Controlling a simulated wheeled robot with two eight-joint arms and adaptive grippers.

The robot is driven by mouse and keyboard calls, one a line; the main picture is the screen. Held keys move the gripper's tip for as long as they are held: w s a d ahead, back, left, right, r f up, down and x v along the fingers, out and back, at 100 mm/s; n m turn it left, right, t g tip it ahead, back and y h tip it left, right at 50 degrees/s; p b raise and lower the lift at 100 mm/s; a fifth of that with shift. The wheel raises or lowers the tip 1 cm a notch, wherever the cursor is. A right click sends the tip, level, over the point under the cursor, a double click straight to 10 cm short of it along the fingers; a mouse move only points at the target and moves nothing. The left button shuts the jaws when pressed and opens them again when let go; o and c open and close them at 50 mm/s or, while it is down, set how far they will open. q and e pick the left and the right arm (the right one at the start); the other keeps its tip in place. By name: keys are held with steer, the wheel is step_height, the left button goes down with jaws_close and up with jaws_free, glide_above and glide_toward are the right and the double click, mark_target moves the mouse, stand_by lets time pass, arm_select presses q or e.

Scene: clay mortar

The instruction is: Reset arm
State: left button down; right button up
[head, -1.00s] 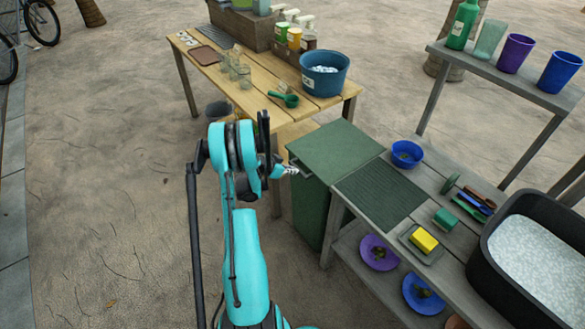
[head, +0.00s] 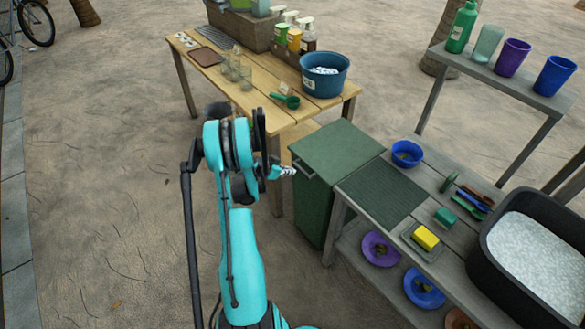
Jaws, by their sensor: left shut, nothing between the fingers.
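My left arm rises from the bottom of the head view, and its left gripper (head: 287,171) is shut and empty. The gripper's small metallic fingers point right, beside the upper left side of the green bin (head: 338,150). I cannot tell whether they touch the bin or hang in front of it. My right gripper is not in view.
A wooden table (head: 262,103) holds a blue tub (head: 324,80), a green scoop (head: 289,101) and several jars. On the right, a grey bench (head: 428,194) carries a blue bowl (head: 407,154), a yellow sponge (head: 426,237) and a black basin (head: 500,283).

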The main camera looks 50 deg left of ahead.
arm_select(q)
steer(key=s+f+p, duration=0.1)
steer(key=s+f, duration=0.1)
steer(key=s, duration=0.4)
steer(key=shift+a+f, duration=0.2)
steer(key=shift+a, duration=0.15)
steer(key=w+d+r+g, duration=0.1)
steer(key=w+d+r, duration=0.2)
steer(key=d+r, duration=0.85)
steer(key=w+d+r+g, duration=0.2)
steer(key=w+d+r, duration=0.2)
steer(key=d+r, duration=0.7)
steer(key=s+d+r, duration=0.3)
steer(key=s+d, duration=0.5)
steer(key=d, duration=0.2)
steer(key=s+d+r, duration=0.3)
steer(key=s+d, duration=0.4)
steer(key=d, duration=0.3)
steer(key=shift+s+n+y, duration=0.3)
steer(key=shift+s+n, duration=0.05)
steer(key=shift+n, duration=0.05)
steer(key=shift+d+r, duration=0.1)
